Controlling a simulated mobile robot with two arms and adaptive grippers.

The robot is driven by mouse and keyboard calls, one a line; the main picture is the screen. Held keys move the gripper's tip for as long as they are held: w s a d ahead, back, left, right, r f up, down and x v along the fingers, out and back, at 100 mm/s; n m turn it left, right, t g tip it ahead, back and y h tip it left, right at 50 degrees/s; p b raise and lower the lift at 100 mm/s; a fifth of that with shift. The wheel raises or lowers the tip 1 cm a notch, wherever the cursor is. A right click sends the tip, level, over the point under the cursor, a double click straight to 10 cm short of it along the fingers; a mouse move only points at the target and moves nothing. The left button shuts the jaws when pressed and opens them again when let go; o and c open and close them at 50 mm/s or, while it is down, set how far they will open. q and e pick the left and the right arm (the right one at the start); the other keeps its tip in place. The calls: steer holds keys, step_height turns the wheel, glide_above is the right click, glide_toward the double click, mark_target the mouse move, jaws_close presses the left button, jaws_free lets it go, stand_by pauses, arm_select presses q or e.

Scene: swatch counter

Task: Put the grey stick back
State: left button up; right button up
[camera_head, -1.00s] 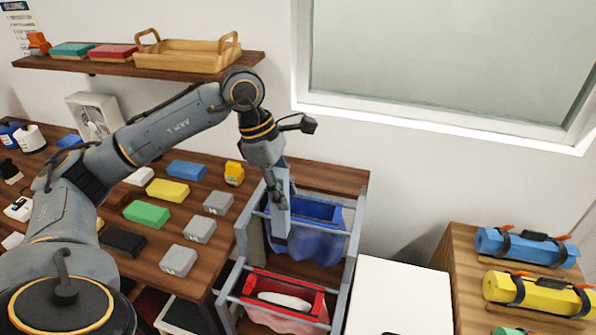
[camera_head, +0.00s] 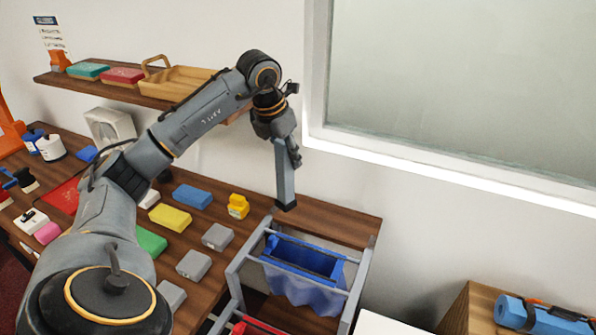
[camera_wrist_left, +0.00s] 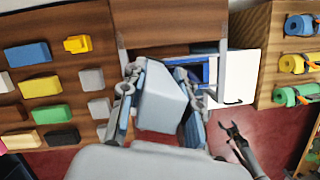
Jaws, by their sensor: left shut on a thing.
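My left gripper (camera_head: 289,152) is shut on the grey stick (camera_head: 286,185), a long block that hangs upright below the fingers. Its lower end is in front of the brown wooden board behind the blue bin (camera_head: 303,257); I cannot tell whether it touches. In the left wrist view the grey stick (camera_wrist_left: 160,98) fills the space between the two fingers and hides part of the blue bin. My right gripper (camera_wrist_left: 231,132) shows small in the left wrist view, over the red floor, with its fingers apart and nothing between them.
Coloured and grey blocks (camera_head: 193,265) lie on the wooden counter at left, with a yellow item (camera_head: 238,206) near its right end. A wall shelf (camera_head: 120,92) holds a wooden tray (camera_head: 178,82). Rolled bundles (camera_wrist_left: 299,25) lie on a wooden cabinet at right.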

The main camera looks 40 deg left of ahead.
arm_select(q)
steer(key=w+a+f+p, duration=0.4)
steer(key=w+f, duration=0.4)
steer(key=f, duration=0.3)
steer(key=shift+a+f+p, duration=0.15)
steer(key=shift+p, duration=0.75)
steer(key=o, duration=0.9)
steer(key=shift+c, duration=0.2)
steer(key=shift+o, duration=0.8)
arm_select(e)
step_height(320, 180, up, 7)
steer(key=shift+s, duration=0.25)
